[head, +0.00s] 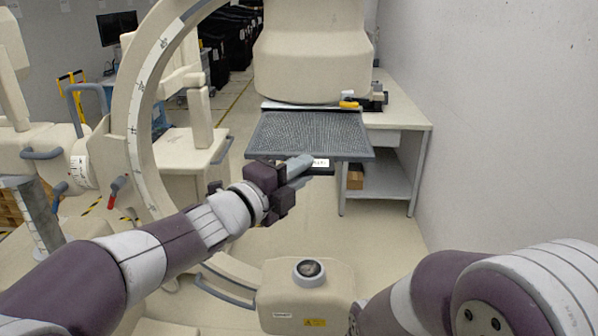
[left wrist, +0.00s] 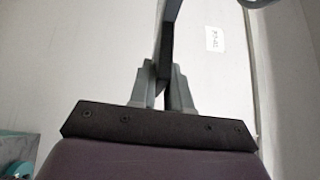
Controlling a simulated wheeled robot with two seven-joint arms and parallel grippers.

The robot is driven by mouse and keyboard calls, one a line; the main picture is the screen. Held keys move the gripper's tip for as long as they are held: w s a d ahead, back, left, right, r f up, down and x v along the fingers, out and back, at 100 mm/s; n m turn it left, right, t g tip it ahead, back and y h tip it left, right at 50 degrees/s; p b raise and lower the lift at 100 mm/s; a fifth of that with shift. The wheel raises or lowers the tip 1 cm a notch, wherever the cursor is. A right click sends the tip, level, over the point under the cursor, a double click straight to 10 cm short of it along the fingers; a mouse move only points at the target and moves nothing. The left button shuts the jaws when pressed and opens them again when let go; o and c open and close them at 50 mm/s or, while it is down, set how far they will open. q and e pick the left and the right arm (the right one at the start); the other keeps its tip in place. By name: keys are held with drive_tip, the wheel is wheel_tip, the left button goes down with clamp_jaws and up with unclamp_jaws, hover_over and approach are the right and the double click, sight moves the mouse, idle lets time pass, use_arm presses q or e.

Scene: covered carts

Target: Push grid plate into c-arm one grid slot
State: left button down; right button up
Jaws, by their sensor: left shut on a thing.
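The grid plate (head: 312,130) is a dark grey meshed panel. It sticks out flat toward me from under the beige c-arm head (head: 310,55), with its far edge at the slot there. A dark handle with a white label (head: 320,163) shows below its front edge. My left gripper (head: 297,167) is at this front edge, shut on the plate's handle. In the left wrist view its fingers (left wrist: 164,88) close on a thin dark piece of the plate (left wrist: 165,50). How far the plate sits inside the slot is hidden. My right arm shows at lower right, its gripper out of view.
The c-arm's curved arm (head: 140,110) rises on the left. A beige table (head: 405,115) with a lower shelf stands behind the plate at right, near the wall. A beige base unit with a round knob (head: 308,270) is low in front. Floor shows between them.

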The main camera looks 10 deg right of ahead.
drive_tip(key=shift+f, duration=0.15)
drive_tip(key=shift+f+b, duration=0.15)
drive_tip(key=shift+b, duration=0.15)
drive_tip(key=shift+f+b, duration=0.65)
idle(1.9)
drive_tip(key=shift+f, duration=0.1)
drive_tip(key=shift+f+b, duration=1.05)
drive_tip(key=shift+b, duration=0.1)
idle(2.8)
drive_tip(key=shift+s+a, duration=0.1)
